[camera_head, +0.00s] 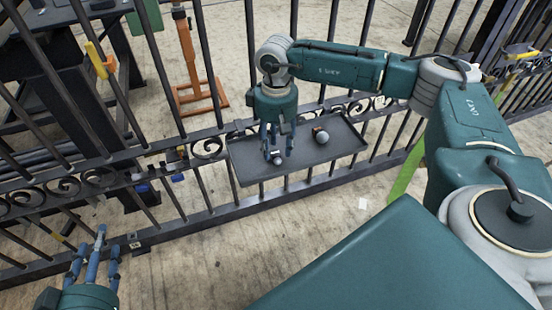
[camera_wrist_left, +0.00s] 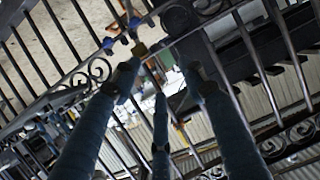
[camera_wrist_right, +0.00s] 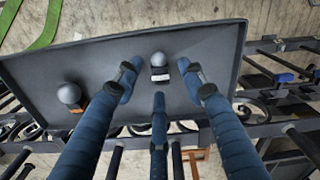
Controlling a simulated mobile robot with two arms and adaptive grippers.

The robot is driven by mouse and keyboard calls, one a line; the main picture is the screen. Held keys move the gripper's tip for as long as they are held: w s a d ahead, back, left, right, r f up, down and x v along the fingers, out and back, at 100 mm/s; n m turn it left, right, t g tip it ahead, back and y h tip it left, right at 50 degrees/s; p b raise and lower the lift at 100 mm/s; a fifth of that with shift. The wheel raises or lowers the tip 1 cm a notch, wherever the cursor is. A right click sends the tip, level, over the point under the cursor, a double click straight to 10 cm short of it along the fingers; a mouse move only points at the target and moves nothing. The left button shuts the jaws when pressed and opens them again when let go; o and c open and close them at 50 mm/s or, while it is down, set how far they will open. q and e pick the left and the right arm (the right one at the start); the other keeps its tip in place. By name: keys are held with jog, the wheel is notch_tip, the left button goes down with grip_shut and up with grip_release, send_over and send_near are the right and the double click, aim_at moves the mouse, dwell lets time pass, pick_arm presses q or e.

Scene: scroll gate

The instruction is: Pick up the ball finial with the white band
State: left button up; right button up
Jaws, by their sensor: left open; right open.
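The ball finial with the white band (camera_wrist_right: 160,62) lies on the dark tray (camera_wrist_right: 205,90), between and just beyond the open fingers of my right gripper (camera_wrist_right: 160,85) in the right wrist view. In the head view this finial (camera_head: 277,159) shows partly behind the fingertips. My right gripper (camera_head: 277,145) points down over the left part of the tray (camera_head: 300,168), with nothing held. A second ball finial (camera_head: 320,135), with an orange-brown band, lies to its right; it also shows in the right wrist view (camera_wrist_right: 70,94). My left gripper (camera_head: 95,255) is open and empty at lower left.
The black scroll gate (camera_head: 205,147) runs behind and beside the tray, with upright bars and scrolls. An orange stand (camera_head: 187,60) and a dark bench (camera_head: 60,60) stand beyond it. A green strip (camera_head: 407,172) is right of the tray.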

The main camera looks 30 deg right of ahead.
aim_at(275, 155)
notch_tip(275, 155, down, 3)
jog(key=shift+w+r+b, duration=0.1)
jog(key=shift+w+b, duration=0.05)
jog(key=shift+b, duration=0.2)
jog(key=shift+f, duration=0.3)
pick_arm(q)
jog(key=r+t, duration=0.1)
jog(key=w+r+t, duration=0.1)
jog(key=r, duration=0.1)
jog(key=d+r, duration=0.1)
jog(key=r, duration=0.1)
jog(key=shift+w+d+r+t+h, duration=0.1)
jog(key=shift+w+r+t+h, duration=0.15)
jog(key=shift+w+t+h, duration=0.15)
pick_arm(e)
grip_shut()
